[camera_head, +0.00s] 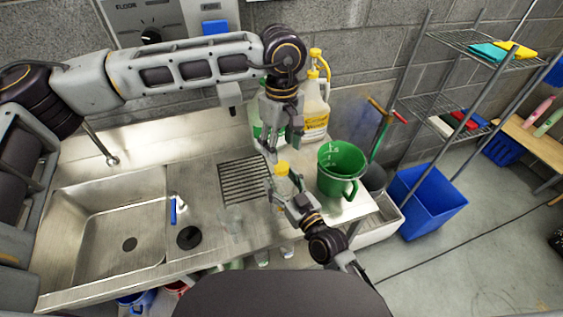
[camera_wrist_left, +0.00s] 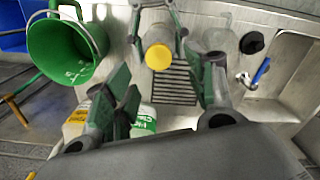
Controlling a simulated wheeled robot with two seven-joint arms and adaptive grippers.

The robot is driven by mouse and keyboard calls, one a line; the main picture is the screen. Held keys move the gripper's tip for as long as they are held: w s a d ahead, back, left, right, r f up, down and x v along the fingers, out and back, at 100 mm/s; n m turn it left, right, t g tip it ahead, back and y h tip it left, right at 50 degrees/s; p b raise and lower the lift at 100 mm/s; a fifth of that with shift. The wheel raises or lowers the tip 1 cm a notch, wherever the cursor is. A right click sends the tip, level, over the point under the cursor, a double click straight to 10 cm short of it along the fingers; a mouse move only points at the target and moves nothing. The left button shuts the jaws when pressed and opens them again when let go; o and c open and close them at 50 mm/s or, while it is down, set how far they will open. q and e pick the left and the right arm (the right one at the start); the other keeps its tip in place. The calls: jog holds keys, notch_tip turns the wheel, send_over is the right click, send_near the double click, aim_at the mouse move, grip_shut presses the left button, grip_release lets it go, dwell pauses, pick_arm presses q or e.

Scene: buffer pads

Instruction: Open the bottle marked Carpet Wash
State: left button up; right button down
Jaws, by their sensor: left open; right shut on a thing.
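A bottle with a yellow cap (camera_head: 282,169) and a pale, see-through body stands upright over the counter near the drain grate. Its marking cannot be read. My right gripper (camera_head: 287,189) is shut on the bottle's body below the cap. My left gripper (camera_head: 279,151) is open just above the cap, pointing down, and its fingers do not touch the cap. In the left wrist view the yellow cap (camera_wrist_left: 158,56) shows beyond and between the open left fingers, with the right gripper's fingers around the bottle behind it.
A green jug (camera_head: 341,168) stands right of the bottle. A large container with a yellow label (camera_head: 316,118) and a green-labelled one (camera_wrist_left: 145,122) stand at the wall. The sink (camera_head: 110,225) is left, beside a clear cup (camera_head: 232,219). A blue bin (camera_head: 428,203) stands right.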

pick_arm(q)
jog(key=shift+s+f, duration=0.2)
jog(key=shift+f, duration=0.25)
jog(key=shift+s+d+f+g, duration=0.4)
jog(key=shift+d, duration=0.05)
jog(key=shift+s+d+h, duration=0.1)
jog(key=shift+d+h, duration=0.15)
jog(key=shift+h, duration=0.05)
jog(key=m, duration=0.1)
jog(key=r+m, duration=0.1)
jog(key=m, duration=0.2)
jog(key=shift+w+d+r+m+t, duration=0.1)
jog(key=shift+w+r+m+t, duration=0.2)
jog(key=shift+w+r+m, duration=0.1)
jog(key=m, duration=0.3)
jog(key=shift+w+a+r+m, duration=0.25)
jog(key=shift+w+m, duration=0.05)
jog(key=shift+m, duration=0.1)
jog(key=m, duration=0.5)
jog(key=shift+w+a, duration=0.15)
jog(key=shift+a, duration=0.2)
jog(key=m, duration=0.4)
jog(key=shift+a, duration=0.2)
jog(key=shift+m, duration=0.3)
